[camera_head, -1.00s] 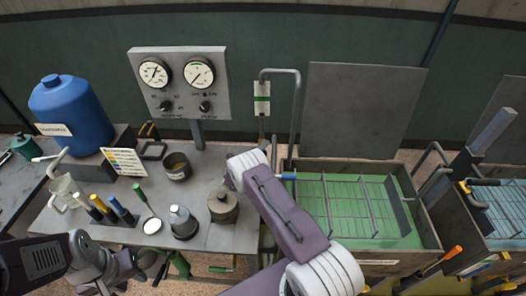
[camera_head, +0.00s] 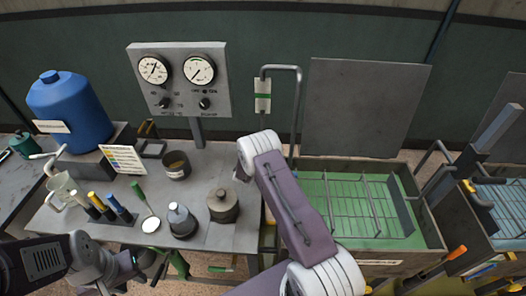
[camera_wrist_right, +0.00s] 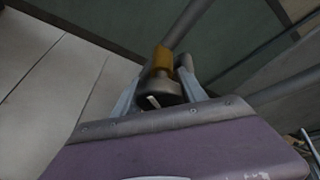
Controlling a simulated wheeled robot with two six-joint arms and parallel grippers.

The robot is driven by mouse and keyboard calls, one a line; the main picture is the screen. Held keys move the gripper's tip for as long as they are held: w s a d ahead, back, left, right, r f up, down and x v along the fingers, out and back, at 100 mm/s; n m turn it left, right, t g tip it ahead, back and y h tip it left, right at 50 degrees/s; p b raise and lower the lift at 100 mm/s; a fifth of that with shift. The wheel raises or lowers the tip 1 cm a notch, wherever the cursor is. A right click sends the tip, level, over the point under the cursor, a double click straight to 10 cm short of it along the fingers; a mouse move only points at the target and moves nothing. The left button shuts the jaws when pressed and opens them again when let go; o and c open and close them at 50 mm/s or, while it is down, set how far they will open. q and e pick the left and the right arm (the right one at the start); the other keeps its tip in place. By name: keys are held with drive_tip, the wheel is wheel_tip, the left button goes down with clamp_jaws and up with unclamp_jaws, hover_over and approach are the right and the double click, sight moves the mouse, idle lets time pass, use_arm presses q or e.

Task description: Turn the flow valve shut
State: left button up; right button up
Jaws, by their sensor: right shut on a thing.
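In the right wrist view, a dark round fitting (camera_wrist_right: 163,92) with an orange-yellow handle (camera_wrist_right: 163,59) sits between the fingers of my right gripper (camera_wrist_right: 160,98). It appears to be the flow valve, and the gripper is shut on it. In the head view, my right arm covers this gripper and the valve, beside the bench's right edge. My left gripper (camera_head: 150,262) is low at the left, by the bench's front edge. Its fingers are too dark and small to tell open from shut.
A gauge panel (camera_head: 180,79) stands behind the bench (camera_head: 213,172). A blue tank (camera_head: 71,111), a dark pot (camera_head: 177,165), a lidded can (camera_head: 223,206) and a grey bottle (camera_head: 182,221) are on the left. A green-lined tank (camera_head: 345,222) with a wire rack is at right.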

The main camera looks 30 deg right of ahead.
idle(0.3)
drive_tip(key=o, duration=1.4)
drive_tip(key=shift+c, duration=0.2)
drive_tip(key=shift+w+a, duration=0.1)
drive_tip(key=shift+w, duration=0.05)
